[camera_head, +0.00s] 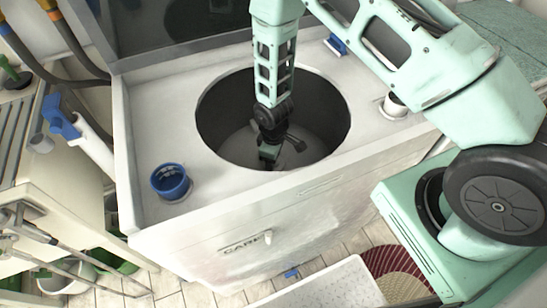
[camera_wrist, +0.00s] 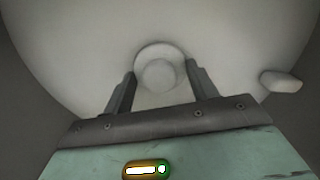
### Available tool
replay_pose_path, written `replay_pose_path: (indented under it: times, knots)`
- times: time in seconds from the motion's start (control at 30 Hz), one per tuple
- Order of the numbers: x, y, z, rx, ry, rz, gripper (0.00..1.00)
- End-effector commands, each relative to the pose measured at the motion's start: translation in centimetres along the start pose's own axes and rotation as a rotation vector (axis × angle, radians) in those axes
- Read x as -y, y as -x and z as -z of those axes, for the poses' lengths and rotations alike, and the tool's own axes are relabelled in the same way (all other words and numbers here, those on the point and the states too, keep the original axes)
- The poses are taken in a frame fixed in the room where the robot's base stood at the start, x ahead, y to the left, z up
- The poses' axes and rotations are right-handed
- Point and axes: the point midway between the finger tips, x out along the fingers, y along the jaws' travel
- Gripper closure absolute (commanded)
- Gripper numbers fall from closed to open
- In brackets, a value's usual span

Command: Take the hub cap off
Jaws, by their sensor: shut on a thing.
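The hub cap (camera_wrist: 158,73) is a round pale disc with a raised rim, at the middle of the tub floor in the wrist view. My gripper (camera_wrist: 160,78) has one finger on each side of it and is shut on it. The cap looks still seated on the floor, though I cannot tell whether it is lifted at all. In the head view my gripper (camera_head: 268,156) reaches down into the round dark tub (camera_head: 225,112) of the white machine (camera_head: 215,235) and hides the cap.
The tub wall surrounds my gripper. A pale oblong lump (camera_wrist: 281,81) stands on the tub floor to the right. On the machine's top are a blue-rimmed cup (camera_head: 171,182) at front left and a white cup (camera_head: 395,104) at right. A dark raised lid (camera_head: 180,25) stands behind.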

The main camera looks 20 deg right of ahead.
Motion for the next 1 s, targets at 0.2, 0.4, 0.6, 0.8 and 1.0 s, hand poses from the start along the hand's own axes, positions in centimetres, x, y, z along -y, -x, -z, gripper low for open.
replay_pose_path:
  times: [0.2,0.4,0.6,0.8,1.0]
  knots:
    - [0.13,-0.21,-0.11,0.003,-0.003,0.003,0.17]
    - [0.07,-0.12,-0.06,0.001,-0.004,0.001,0.17]
    - [0.05,-0.1,-0.02,0.001,-0.199,0.001,0.17]
    - [0.04,-0.05,0.01,0.001,-0.559,0.001,0.17]
    - [0.02,-0.01,0.02,0.001,-0.786,0.0,0.17]
